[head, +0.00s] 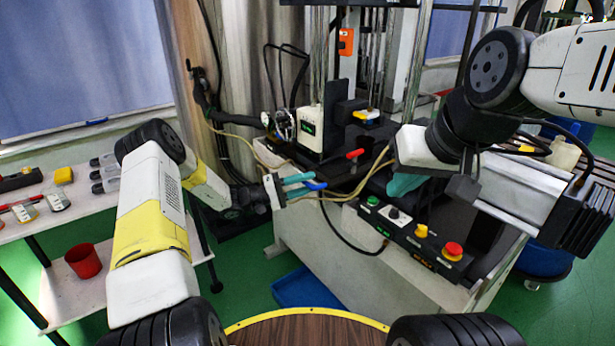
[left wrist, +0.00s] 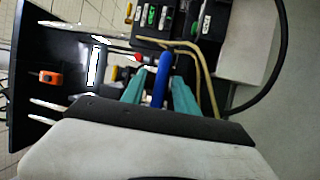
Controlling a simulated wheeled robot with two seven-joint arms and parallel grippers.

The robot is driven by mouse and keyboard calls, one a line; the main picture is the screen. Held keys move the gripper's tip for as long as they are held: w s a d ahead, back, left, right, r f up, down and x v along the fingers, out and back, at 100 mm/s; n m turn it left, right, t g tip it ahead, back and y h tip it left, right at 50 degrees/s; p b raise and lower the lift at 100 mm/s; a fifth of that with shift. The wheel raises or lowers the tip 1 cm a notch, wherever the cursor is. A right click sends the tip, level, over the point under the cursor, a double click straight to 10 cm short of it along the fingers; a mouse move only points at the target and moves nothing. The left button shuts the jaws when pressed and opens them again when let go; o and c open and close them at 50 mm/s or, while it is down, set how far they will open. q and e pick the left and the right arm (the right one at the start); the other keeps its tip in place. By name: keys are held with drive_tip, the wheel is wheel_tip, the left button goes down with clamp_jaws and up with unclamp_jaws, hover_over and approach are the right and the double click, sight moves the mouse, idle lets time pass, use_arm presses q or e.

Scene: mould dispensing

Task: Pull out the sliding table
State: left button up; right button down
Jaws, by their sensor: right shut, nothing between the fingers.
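A machine with a white base (head: 325,240) stands in the middle of the head view. A dark plate (head: 345,180) on its top looks like the sliding table, partly hidden by hoses. A blue handle (head: 316,186) sticks out at its front left. My left gripper (head: 300,185) has its teal fingers on either side of this handle. In the left wrist view the blue handle (left wrist: 161,80) stands between the two fingers, with a small gap visible. My right gripper (head: 402,185) is shut and empty, above the control panel, partly hidden by its own wrist.
A control panel (head: 405,232) with buttons and a red stop knob (head: 453,250) lies at the machine's front. A red-tipped lever (head: 355,154) and yellowish hoses (head: 370,172) are near the handle. A shelf (head: 110,275) with a red cup (head: 83,261) stands left.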

use_arm(q)
clamp_jaws()
idle(1.4)
